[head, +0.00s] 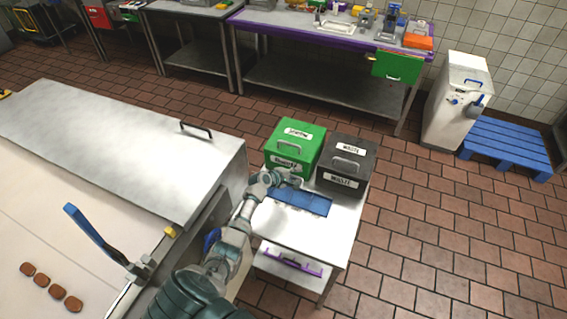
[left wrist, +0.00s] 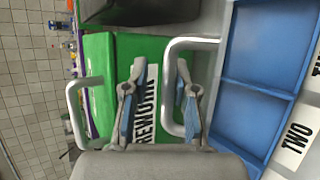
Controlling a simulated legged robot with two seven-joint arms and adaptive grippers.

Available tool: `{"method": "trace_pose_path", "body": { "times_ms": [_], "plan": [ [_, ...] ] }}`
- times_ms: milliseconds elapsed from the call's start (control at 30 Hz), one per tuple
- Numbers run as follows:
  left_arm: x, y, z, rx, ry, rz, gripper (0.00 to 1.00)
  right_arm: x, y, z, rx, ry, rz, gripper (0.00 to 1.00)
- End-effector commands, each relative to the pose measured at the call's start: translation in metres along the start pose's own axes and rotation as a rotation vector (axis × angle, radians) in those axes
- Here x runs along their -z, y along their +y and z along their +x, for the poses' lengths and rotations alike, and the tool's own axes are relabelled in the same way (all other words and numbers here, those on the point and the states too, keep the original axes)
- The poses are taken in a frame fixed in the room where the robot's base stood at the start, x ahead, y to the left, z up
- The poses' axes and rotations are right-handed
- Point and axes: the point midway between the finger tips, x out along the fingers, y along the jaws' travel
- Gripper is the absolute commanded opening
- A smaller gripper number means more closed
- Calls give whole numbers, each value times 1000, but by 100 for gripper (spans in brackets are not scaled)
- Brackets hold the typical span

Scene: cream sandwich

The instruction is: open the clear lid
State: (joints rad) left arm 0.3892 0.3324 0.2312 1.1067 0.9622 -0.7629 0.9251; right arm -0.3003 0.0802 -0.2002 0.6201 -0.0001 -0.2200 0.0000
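No see-through lid stands out clearly in either view. A blue compartment tray (head: 302,199) is set in the white table; it also shows in the left wrist view (left wrist: 258,75), and I cannot tell whether a clear pane covers it. A silver handle (left wrist: 188,42) stands beside the tray in the left wrist view; what it is fixed to is unclear. My left gripper (head: 291,179) is in front of the green box. In the left wrist view its fingers (left wrist: 160,100) are apart, with nothing seen held between them; the right finger overlaps the handle. My right gripper is out of view.
The green box (head: 283,130) and the black waste box (head: 364,164) stand behind the tray on the white table (head: 308,240). A large metal cover (head: 130,140) with a dark handle lies left. A purple handle (head: 290,262) shows below.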

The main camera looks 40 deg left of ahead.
Motion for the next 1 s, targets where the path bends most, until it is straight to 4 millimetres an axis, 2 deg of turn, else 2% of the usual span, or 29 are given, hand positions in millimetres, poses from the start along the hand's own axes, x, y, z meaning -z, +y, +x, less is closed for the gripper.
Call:
{"method": "trace_pose_path", "body": {
  "times_ms": [33,533,1000],
  "plan": [
    [1,11,-7,-10,3,1,22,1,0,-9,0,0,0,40],
    [6,39,-47,-29,10,4,22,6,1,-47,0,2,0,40],
    [5,47,-71,-13,5,3,22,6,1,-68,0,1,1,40]
  ]
}}
